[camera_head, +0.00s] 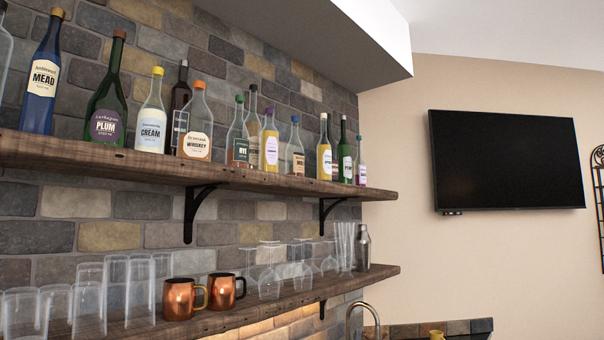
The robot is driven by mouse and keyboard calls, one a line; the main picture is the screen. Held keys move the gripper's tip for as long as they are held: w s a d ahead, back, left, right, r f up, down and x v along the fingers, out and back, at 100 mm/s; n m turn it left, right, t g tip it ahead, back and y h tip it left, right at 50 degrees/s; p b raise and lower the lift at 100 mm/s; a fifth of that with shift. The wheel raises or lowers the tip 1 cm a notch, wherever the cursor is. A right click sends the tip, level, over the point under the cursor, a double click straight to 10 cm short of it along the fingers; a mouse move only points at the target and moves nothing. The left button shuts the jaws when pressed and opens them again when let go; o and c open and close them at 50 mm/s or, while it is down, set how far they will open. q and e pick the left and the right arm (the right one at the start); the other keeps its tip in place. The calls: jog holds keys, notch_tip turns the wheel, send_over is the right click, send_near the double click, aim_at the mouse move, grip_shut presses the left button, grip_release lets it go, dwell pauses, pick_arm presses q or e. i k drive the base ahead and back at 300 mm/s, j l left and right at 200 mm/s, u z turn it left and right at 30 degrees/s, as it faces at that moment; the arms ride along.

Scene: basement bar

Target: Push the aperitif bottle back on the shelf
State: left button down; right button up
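A row of bottles stands upright on the upper wooden shelf (140,164). No label that I can read says aperitif, so I cannot tell which bottle it is. Readable labels are on the blue mead bottle (41,105), the green plum bottle (107,100), the cream bottle (152,115) and the whiskey bottle (196,120). Further right are smaller bottles, among them a rye bottle (238,135), a yellow bottle with a purple cap (270,142) and another yellow bottle (324,155); several of their labels are too small to read. Neither gripper is in view.
The lower shelf (228,317) holds clear glasses, two copper mugs (179,298) and a metal shaker (363,248). Black brackets (190,215) support the upper shelf. A stone wall is behind. A faucet (365,312) rises below, and a television (508,162) hangs at right.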

aim_at(323, 152)
jog(key=i+l+u, duration=0.2)
jog(key=l, duration=0.15)
jog(key=i+l+u, duration=0.2)
jog(key=l, duration=0.15)
jog(key=l+u, duration=0.2)
jog(key=l, duration=0.2)
jog(key=i+l+u, duration=0.2)
jog(key=l, duration=0.2)
jog(key=k, duration=0.1)
